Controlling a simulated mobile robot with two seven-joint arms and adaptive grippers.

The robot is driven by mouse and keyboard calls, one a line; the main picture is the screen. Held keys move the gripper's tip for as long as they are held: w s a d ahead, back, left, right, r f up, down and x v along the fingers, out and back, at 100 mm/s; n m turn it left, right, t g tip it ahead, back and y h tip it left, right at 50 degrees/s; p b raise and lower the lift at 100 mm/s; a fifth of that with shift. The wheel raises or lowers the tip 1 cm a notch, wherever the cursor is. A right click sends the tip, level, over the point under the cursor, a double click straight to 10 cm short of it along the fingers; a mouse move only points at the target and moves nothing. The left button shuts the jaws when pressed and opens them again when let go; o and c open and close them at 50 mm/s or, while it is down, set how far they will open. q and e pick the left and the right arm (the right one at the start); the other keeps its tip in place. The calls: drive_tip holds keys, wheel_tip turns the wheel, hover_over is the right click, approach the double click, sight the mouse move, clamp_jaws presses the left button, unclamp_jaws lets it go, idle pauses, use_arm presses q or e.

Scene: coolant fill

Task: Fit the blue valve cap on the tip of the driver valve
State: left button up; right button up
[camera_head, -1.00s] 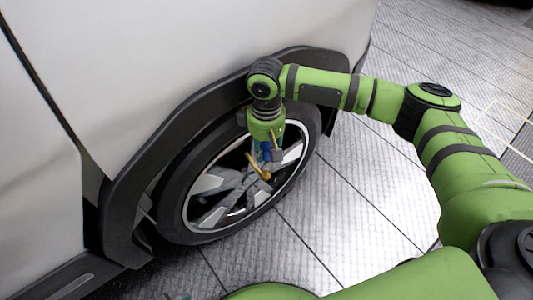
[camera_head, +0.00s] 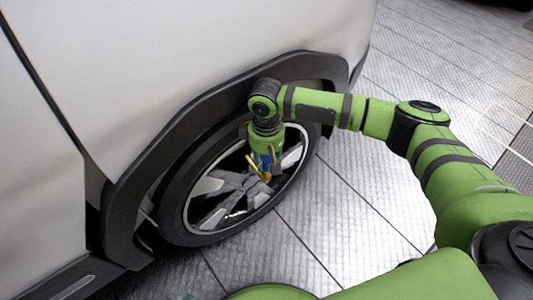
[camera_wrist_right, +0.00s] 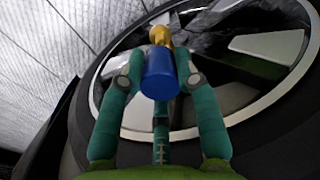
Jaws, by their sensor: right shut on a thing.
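The blue valve cap (camera_wrist_right: 160,76) is held between the teal fingers of my right gripper (camera_wrist_right: 161,80) in the wrist view. It also shows as a small blue patch in the head view (camera_head: 266,158). The brass driver valve (camera_wrist_right: 160,36) stands right beyond the cap's far end, roughly in line with it. The two meet in the wrist picture, but I cannot tell whether they touch or whether the tip is inside the cap. In the head view the right gripper (camera_head: 264,160) is in front of the wheel, at the brass valve (camera_head: 257,167). My left gripper is out of view.
The wheel (camera_head: 173,208) with its silver spokes (camera_head: 211,183) lies close behind the right gripper. The dark wheel arch (camera_head: 128,195) and the white van body (camera_head: 190,60) are above and left. The tiled floor (camera_head: 345,215) to the right is clear.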

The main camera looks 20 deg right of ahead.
sight(267, 173)
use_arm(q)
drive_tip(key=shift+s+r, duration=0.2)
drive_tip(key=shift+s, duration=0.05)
use_arm(e)
drive_tip(key=shift+f, duration=1)
use_arm(q)
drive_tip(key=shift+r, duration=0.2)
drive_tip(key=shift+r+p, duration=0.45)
drive_tip(key=shift+p, duration=0.05)
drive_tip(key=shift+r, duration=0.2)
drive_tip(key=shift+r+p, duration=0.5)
drive_tip(key=shift+p, duration=0.15)
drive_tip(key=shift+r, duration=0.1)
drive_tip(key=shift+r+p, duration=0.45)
drive_tip(key=shift+p, duration=0.1)
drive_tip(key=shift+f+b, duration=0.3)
use_arm(e)
drive_tip(key=shift+f, duration=1.55)
